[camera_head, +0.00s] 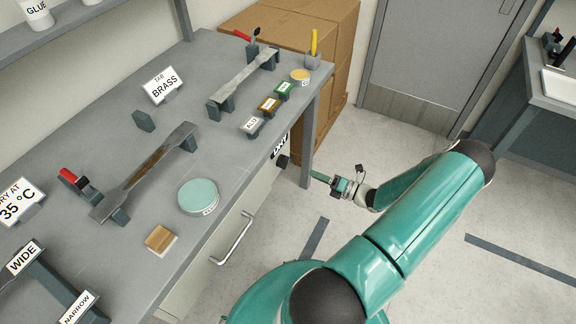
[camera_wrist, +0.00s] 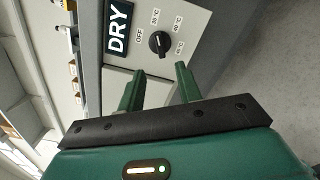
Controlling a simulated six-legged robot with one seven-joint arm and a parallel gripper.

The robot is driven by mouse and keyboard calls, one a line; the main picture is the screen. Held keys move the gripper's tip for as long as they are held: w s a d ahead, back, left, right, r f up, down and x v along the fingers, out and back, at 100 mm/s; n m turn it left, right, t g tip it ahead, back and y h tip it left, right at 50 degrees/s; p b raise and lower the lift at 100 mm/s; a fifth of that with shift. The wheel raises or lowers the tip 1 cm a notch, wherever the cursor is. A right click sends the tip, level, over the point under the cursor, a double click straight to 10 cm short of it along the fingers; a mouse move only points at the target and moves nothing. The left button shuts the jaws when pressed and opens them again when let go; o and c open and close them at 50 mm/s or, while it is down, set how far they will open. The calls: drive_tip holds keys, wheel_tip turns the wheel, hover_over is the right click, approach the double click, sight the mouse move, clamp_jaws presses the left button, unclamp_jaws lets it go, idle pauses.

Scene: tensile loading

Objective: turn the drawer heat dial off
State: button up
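The heat dial (camera_wrist: 159,44) is a round black knob on a pale panel in the wrist view. Printed around it are OFF on its left and several temperature labels above and to its right. I cannot tell for sure which label its pointer faces. In the head view the dial (camera_head: 283,160) sticks out of the bench front below the DRY sign (camera_head: 280,146). My gripper (camera_wrist: 160,72) is open, its two green fingers apart and empty, with the dial beyond the tips and roughly between them. In the head view my gripper (camera_head: 322,178) is right of the dial, apart from it.
The drawer handle (camera_head: 233,240) projects from the bench front. The grey bench top (camera_head: 225,150) above holds a teal round container (camera_head: 198,196), metal strips on stands and small labelled blocks. Cardboard boxes (camera_head: 325,40) stand behind. The floor to the right is open.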

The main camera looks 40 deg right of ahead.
sight(283, 162)
drive_tip(key=x, duration=1)
drive_tip(key=shift+w+a, duration=0.2)
drive_tip(key=shift+w, duration=0.1)
clamp_jaws()
